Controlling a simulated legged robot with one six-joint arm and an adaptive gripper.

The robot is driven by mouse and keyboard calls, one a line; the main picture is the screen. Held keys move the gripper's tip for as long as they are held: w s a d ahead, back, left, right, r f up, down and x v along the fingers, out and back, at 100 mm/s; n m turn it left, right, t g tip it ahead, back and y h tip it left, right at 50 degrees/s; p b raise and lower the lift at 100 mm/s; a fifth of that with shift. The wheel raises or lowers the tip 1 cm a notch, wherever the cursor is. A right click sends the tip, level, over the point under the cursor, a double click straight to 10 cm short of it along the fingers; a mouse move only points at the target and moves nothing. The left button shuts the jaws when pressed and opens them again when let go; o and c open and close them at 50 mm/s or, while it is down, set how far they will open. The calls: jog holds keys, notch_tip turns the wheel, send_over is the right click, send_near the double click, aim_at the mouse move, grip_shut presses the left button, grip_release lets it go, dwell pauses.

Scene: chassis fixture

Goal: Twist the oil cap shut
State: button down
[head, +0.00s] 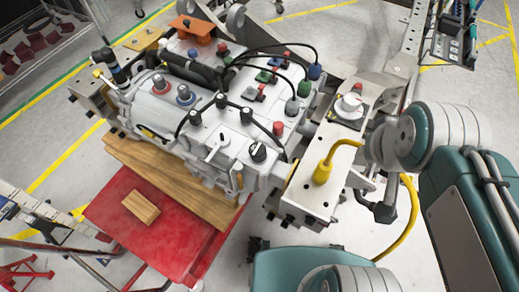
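A round black cap with a pale bar across its top (258,152) sits on the front right corner of the grey engine block (205,130). It looks most like the oil cap, but I cannot be sure from this view. I cannot tell how tightly it is seated. My teal and grey arm shows at the right edge and along the bottom. No gripper fingers can be made out, and nothing of mine is seen touching the cap.
Black cables and red, blue and green caps (280,55) crowd the engine top. A metal bracket with a yellow plug (323,172) and cable stands right of the engine. A red cart (150,225) with wooden boards (165,180) lies in front. Floor shows beyond.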

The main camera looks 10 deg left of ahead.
jog(key=c, duration=1)
grip_release()
jog(key=o, duration=0.5)
jog(key=shift+w+a+n, duration=0.15)
jog(key=shift+n, duration=0.25)
jog(key=o, duration=0.5)
jog(key=shift+w+a+n, duration=0.3)
jog(key=shift+a+n, duration=0.05)
jog(key=shift+n, duration=0.35)
jog(key=n+g, duration=0.6)
jog(key=n, duration=2.3)
send_over(257, 148)
jog(key=shift+h, duration=0.3)
jog(key=f, duration=0.6)
jog(key=shift+w+a+f, duration=0.1)
jog(key=shift+a+f, duration=0.1)
jog(key=shift+f, duration=0.05)
jog(key=f, duration=1)
jog(key=shift+d+f, duration=0.25)
jog(key=shift+f, duration=0.15)
